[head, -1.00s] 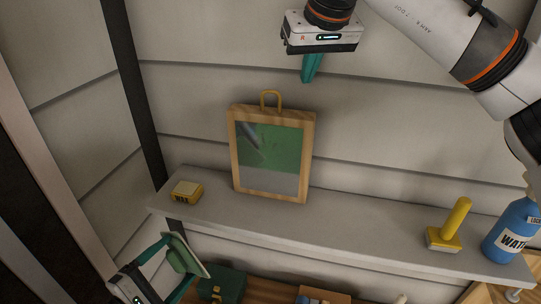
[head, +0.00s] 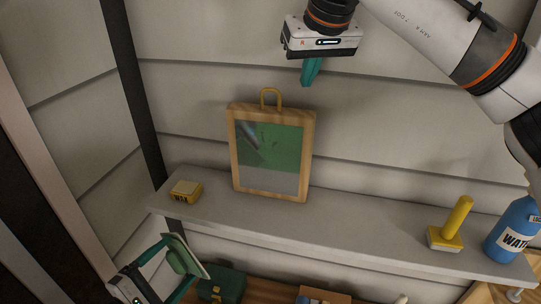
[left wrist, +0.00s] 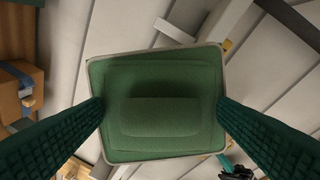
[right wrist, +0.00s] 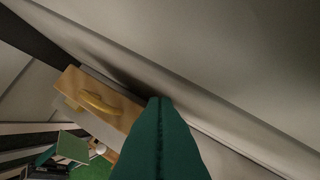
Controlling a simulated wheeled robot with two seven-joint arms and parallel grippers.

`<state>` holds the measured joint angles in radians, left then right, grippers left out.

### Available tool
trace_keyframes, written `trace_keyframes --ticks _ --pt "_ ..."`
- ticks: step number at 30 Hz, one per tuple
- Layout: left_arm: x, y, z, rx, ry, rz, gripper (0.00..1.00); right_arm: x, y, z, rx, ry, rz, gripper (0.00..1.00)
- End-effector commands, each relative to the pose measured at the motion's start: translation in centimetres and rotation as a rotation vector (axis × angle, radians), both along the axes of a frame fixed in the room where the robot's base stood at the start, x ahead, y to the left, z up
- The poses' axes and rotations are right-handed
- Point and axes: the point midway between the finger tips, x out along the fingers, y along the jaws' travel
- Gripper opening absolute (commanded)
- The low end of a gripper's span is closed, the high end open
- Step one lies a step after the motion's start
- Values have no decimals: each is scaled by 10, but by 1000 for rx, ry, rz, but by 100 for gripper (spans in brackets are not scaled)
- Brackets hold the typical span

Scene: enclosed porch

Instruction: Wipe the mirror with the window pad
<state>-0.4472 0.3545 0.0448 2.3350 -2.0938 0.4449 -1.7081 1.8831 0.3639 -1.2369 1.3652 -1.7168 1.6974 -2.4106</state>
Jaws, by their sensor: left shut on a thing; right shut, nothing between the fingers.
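The mirror (head: 270,150), in a wooden frame with a yellow loop on top, stands on the grey shelf against the wall. Its glass reflects green. The green window pad (left wrist: 150,105) has a pale rim and fills the middle of the left wrist view. My left gripper (head: 178,262) is shut on the window pad (head: 186,254), low at the left in the head view, below the shelf's front edge and apart from the mirror. My right gripper (head: 310,80) is shut and empty above the mirror, near the wall. In the right wrist view the mirror's frame (right wrist: 97,102) shows beside its fingers.
A small yellow box (head: 186,193) sits on the shelf (head: 350,230) left of the mirror. A yellow-handled tool (head: 452,228) and a blue water bottle (head: 513,232) stand at its right end. A green box (head: 222,284) lies below.

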Motion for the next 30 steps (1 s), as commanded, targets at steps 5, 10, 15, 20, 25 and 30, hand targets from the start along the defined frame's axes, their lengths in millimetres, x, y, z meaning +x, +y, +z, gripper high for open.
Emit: trace_keyframes --ticks 5,10,15,20,25,30 --pt "0 0 -2 0 0 0 52 0 0 -5 0 0 0 0" --pt "0 0 -4 0 0 0 52 0 0 -8 0 0 0 0" --pt "0 0 -6 0 0 0 52 0 0 -11 0 0 0 0" --pt "0 0 -8 0 0 0 52 0 0 -14 0 0 0 0" --pt "0 0 -9 0 0 0 52 0 0 -18 -1 1 0 0" --pt "0 0 -11 0 0 0 52 0 0 -21 -1 0 0 0"
